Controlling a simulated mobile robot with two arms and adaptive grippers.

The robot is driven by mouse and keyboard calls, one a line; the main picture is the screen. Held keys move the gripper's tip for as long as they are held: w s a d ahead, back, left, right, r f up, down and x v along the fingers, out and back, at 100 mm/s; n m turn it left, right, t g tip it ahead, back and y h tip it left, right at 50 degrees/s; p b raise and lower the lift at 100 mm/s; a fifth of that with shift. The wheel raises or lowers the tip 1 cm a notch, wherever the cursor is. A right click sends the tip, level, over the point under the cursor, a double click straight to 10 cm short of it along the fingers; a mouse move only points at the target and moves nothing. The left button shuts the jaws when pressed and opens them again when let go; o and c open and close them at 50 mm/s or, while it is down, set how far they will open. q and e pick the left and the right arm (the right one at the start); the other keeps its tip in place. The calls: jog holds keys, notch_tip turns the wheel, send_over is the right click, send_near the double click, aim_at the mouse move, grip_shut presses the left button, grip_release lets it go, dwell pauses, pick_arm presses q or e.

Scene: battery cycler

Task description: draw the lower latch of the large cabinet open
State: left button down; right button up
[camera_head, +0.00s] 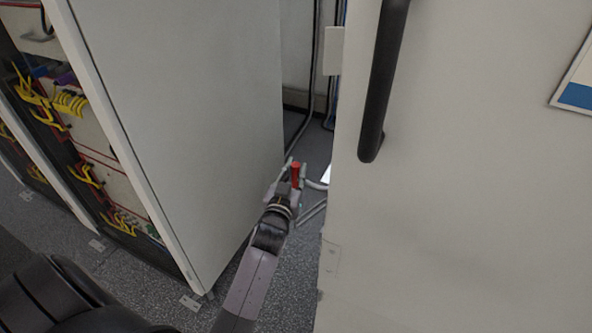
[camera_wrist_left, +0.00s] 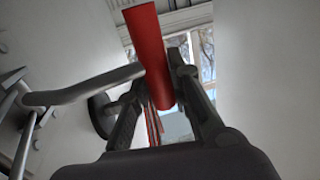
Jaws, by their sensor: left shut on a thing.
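The large cabinet (camera_head: 460,200) is the pale panel with a long black bar handle (camera_head: 384,80) on the right of the head view. A red latch handle (camera_head: 296,173) stands beside its left edge, and it also shows as a red cylinder in the left wrist view (camera_wrist_left: 150,55). My left gripper (camera_head: 288,184) is shut on this red handle, with one finger on each side. A grey bent metal rod (camera_wrist_left: 85,88) shows left of the handle in the wrist view; how it joins the latch is partly hidden. My right gripper is not in view.
A tall grey cabinet (camera_head: 190,130) with yellow cables (camera_head: 70,100) on its front stands at the left. A narrow gap with grey floor (camera_head: 290,270) lies between the cabinets, and my left arm reaches into it. Dark cables (camera_head: 312,80) hang behind.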

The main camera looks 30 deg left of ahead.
pick_arm(q)
jog(key=c, duration=1.4)
grip_release()
jog(key=shift+s, duration=0.1)
jog(key=shift+c, duration=0.2)
jog(key=v, duration=0.7)
jog(key=shift+s, duration=0.25)
jog(key=shift+d, duration=0.1)
